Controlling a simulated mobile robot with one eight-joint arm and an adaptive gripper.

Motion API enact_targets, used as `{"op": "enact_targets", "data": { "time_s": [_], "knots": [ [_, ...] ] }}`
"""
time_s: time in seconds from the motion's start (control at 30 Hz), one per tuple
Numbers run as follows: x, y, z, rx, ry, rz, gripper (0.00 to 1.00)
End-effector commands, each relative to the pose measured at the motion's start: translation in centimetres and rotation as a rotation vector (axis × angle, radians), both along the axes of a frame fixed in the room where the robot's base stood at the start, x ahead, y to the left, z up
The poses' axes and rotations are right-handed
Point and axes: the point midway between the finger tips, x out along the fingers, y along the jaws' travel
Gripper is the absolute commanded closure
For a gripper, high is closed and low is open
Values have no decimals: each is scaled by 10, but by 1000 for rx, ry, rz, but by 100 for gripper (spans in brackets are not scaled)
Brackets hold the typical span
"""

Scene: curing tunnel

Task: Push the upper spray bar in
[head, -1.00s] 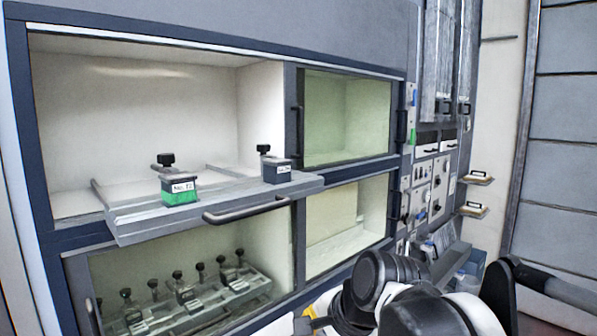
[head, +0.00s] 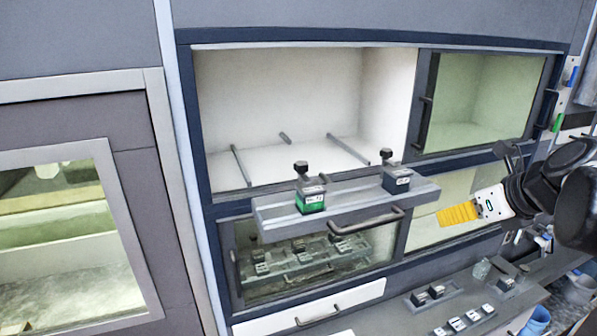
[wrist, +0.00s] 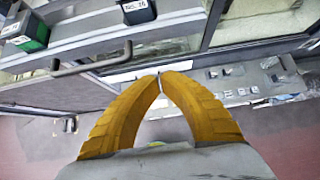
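The upper spray bar (head: 345,205) is a long grey bar sticking out of the front of the upper left compartment (head: 275,110). It carries a green block (head: 311,202) and a dark block (head: 397,183), each with a black knob, and a dark curved handle (head: 367,221) on its front. In the wrist view the bar (wrist: 85,38) and its handle (wrist: 100,63) lie at upper left. My gripper (head: 440,216) has yellow fingers and is right of the bar's right end, apart from it. In the wrist view its fingertips (wrist: 160,76) meet with nothing between them.
A lower spray bar (head: 305,262) sits behind glass below. A white drawer (head: 312,308) is under it. A ledge (head: 470,310) with small labelled blocks lies at lower right. A green-tinted window (head: 485,100) is right of the open compartment, whose inside shows thin rails.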

Motion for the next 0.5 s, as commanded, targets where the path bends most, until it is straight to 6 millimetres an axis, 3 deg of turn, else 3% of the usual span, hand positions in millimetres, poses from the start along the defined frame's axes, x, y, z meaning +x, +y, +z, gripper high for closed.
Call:
{"op": "enact_targets", "data": {
  "time_s": [0.27, 0.5],
  "knots": [
    [41, 13, -41, -1, 0, 4, 100],
    [72, 22, -39, -1, 0, 4, 100]
  ]
}}
